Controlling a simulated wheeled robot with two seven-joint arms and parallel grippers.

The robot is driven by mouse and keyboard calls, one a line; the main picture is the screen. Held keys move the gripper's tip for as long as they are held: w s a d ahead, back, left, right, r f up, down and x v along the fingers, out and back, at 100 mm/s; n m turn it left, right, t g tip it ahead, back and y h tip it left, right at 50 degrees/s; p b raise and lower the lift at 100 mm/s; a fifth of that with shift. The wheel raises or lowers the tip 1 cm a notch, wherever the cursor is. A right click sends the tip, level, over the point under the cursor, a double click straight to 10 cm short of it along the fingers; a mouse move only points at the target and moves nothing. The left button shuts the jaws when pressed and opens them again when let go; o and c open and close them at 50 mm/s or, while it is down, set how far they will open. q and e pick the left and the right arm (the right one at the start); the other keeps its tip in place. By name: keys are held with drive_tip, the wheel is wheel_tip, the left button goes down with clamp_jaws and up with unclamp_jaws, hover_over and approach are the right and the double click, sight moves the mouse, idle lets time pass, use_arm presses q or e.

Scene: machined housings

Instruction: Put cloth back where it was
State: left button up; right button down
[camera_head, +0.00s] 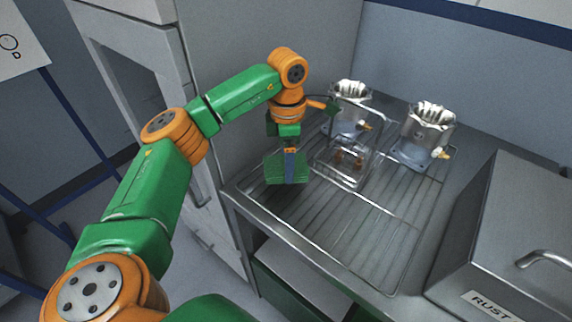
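My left arm reaches in from the left and bends down over the wire rack. My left gripper (288,168) points down above the left part of the rack, with a wide green piece and a blue strip at its lower end. I cannot tell whether the green piece is part of the gripper or a held cloth, nor whether the fingers are open or shut. No cloth can be made out for certain. My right gripper is not in view.
The wire rack (375,235) lies on a metal bench. A clear box with a tall frame (349,172) stands right of my gripper. A metal box labelled RUST (515,230) is at right. The front rack is bare.

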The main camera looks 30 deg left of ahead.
use_arm(q)
wheel_tip(320, 180, down, 3)
drive_tip(key=shift+r+p, duration=0.15)
drive_tip(key=shift+p, duration=0.5)
drive_tip(key=shift+f, duration=0.45)
drive_tip(key=o, duration=1.2)
drive_tip(key=shift+o, duration=0.2)
drive_tip(key=shift+r, duration=0.1)
drive_tip(key=shift+w+r, duration=0.1)
drive_tip(key=shift+r, duration=0.15)
wheel_tip(320, 180, up, 8)
drive_tip(key=shift+r+b, duration=0.15)
drive_tip(key=shift+b, duration=0.65)
wheel_tip(320, 180, up, 3)
drive_tip(key=shift+r+p, duration=0.2)
drive_tip(key=shift+p, duration=0.3)
